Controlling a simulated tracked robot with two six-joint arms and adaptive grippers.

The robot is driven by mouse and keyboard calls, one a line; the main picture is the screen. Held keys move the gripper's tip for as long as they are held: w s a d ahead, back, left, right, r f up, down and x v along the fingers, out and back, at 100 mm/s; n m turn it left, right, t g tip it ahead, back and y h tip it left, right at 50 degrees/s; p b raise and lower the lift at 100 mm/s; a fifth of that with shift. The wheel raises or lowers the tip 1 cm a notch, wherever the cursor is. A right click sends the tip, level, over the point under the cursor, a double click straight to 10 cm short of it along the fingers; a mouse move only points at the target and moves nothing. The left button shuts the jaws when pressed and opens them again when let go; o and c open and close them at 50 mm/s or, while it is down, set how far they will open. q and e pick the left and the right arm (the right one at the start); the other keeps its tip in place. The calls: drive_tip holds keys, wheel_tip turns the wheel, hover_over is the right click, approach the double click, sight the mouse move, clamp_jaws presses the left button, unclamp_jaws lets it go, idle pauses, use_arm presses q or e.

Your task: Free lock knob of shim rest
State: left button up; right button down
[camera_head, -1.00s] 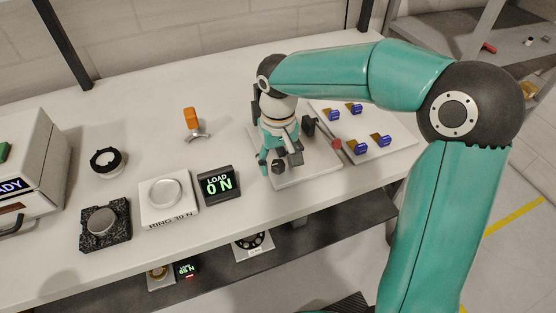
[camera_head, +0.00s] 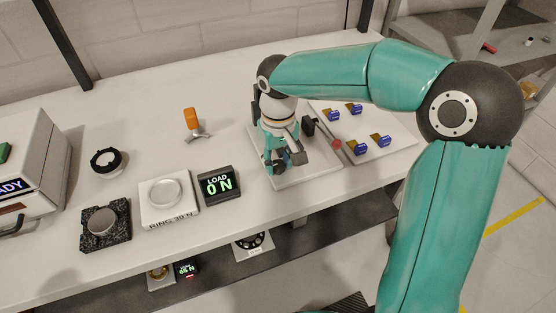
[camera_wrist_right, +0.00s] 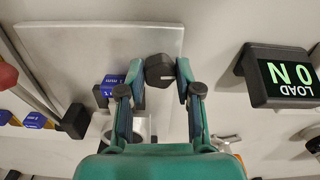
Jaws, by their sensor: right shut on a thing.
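The lock knob (camera_wrist_right: 159,70) is a dark faceted knob with a pale line on its face. It sits over the pale plate (camera_wrist_right: 90,35) of the shim rest in the right wrist view. My right gripper (camera_wrist_right: 155,72) has one finger on each side of it and is shut on it. In the head view this gripper (camera_head: 279,165) is low over the same plate (camera_head: 315,175), and its fingers mostly hide the knob. A blue-labelled piece (camera_wrist_right: 108,85) shows beside the left finger in the wrist view. My left gripper is not in view.
A red-ended rod (camera_head: 336,144) and a black block (camera_head: 308,127) stand close right of my gripper. Beyond is a tray (camera_head: 398,140) with several blue-tagged pieces. Left are the load display (camera_head: 219,185), reading 0 N, a ring stand (camera_head: 153,211) and an orange-topped tool (camera_head: 191,118).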

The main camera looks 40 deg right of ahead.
sight(278, 163)
drive_tip(key=n, duration=0.4)
drive_tip(key=shift+r+p, duration=0.1)
drive_tip(key=shift+p, duration=0.3)
drive_tip(key=n+p, duration=0.1)
drive_tip(key=n, duration=0.3)
drive_tip(key=shift+n, duration=0.3)
drive_tip(key=n+p, duration=0.1)
drive_tip(key=n, duration=0.3)
drive_tip(key=shift+w+n+p, duration=0.1)
drive_tip(key=shift+n+p, duration=0.3)
drive_tip(key=shift+n, duration=1.8)
drive_tip(key=c, duration=0.8)
unclamp_jaws()
wheel_tip(278, 163, up, 12)
drive_tip(key=shift+f, duration=0.1)
